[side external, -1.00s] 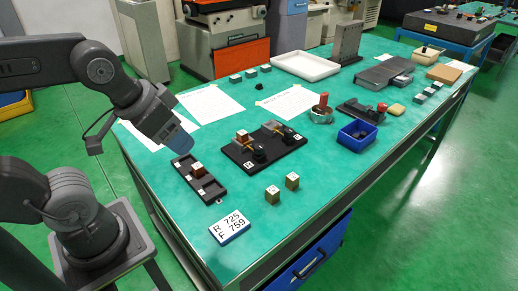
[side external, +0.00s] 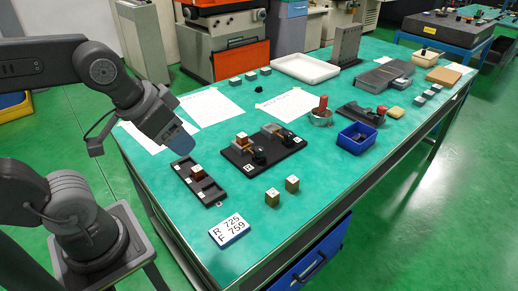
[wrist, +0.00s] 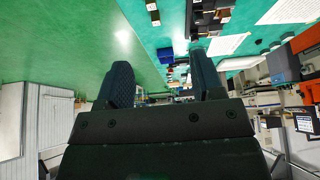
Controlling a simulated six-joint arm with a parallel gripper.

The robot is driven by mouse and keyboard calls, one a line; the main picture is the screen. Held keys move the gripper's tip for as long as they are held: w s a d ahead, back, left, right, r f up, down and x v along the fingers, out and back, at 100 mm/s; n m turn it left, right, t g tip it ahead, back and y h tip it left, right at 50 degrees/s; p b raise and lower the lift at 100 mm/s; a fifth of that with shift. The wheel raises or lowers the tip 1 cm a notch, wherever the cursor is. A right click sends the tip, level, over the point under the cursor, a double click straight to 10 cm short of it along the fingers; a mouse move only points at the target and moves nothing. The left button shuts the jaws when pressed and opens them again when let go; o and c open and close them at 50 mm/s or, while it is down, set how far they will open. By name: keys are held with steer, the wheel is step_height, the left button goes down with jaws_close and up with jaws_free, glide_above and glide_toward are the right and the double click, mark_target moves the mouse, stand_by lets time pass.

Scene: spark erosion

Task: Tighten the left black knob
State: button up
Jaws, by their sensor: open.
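The left black knob (side external: 259,157) stands at the front of a black fixture plate (side external: 236,159) on the green table. A second black knob (side external: 287,139) is to its right. Each knob is beside a clamp station, and a copper-coloured block (side external: 242,137) sits at the left station. My gripper (side external: 184,143) is up in the air to the left of the plate, well apart from both knobs. In the wrist view my gripper (wrist: 163,82) has its two dark fingers spread with nothing between them. The fixture plate (wrist: 190,18) shows only partly there, at the top edge, and I cannot make out the knobs.
A black slotted tray (side external: 208,193) with a brownish block lies left of the fixture. Two small brass-coloured blocks (side external: 282,190) and a number card (side external: 230,230) are in front. A blue bin (side external: 357,137) and a red-handled pot (side external: 321,114) stand to the right. Paper sheets lie behind.

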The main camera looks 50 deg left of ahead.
steer(key=w+a+r+n+g, duration=0.2)
steer(key=w+n, duration=0.1)
steer(key=w, duration=0.6)
steer(key=n+g, duration=0.4)
steer(key=n, duration=0.2)
glide_above(259, 149)
step_height(259, 149, down, 14)
step_height(259, 149, down, 13)
steer(key=shift+f, duration=0.2)
steer(key=c, duration=0.9)
